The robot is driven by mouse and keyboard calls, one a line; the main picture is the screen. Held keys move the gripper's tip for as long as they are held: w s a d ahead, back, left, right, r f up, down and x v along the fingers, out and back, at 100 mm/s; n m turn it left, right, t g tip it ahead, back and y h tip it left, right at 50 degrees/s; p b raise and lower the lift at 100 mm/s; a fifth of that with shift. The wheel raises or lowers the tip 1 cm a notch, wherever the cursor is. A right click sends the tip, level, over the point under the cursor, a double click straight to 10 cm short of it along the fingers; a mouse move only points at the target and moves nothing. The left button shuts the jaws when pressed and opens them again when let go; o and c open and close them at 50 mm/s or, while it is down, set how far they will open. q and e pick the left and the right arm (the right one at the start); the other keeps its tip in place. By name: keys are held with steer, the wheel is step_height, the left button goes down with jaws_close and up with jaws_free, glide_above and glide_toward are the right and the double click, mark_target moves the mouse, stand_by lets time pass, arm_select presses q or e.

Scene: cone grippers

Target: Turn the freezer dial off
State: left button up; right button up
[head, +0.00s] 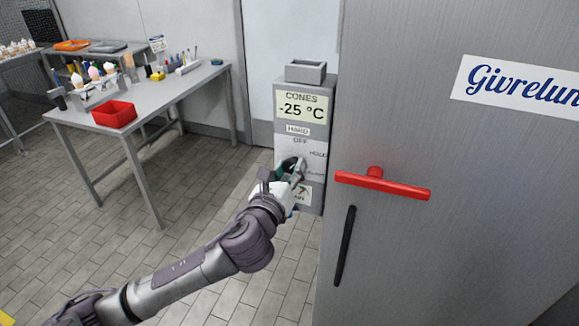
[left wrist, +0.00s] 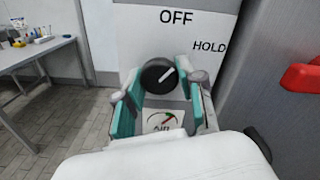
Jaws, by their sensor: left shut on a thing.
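The freezer dial (left wrist: 158,76) is a round black knob with a white pointer line, on the front of a grey control box (head: 314,148). In the left wrist view its line points up and to the right, between the printed OFF above and HOLD at the right. My left gripper (head: 291,170) is at the dial, and its teal-padded fingers stand on either side of the knob, shut on it. In the head view the gripper hides most of the dial. The display (head: 302,108) reads CONES -25 °C. My right gripper is not in view.
The grey freezer door (head: 450,200) with a red handle (head: 382,184) stands close at the right. A metal table (head: 150,100) with a red tray (head: 114,114) and cones stands left. Tiled floor between is clear.

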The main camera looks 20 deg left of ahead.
arm_select(q)
steer(key=n, duration=0.3)
steer(key=shift+n+p, duration=0.3)
steer(key=shift+n, duration=0.1)
steer(key=shift+d+n, duration=0.1)
steer(key=shift+n, duration=1.8)
steer(key=o, duration=1.2)
steer(key=shift+c, duration=0.2)
steer(key=shift+s, duration=0.1)
steer(key=s, duration=1.2)
steer(key=shift+a, duration=0.25)
steer(key=shift+w, duration=0.1)
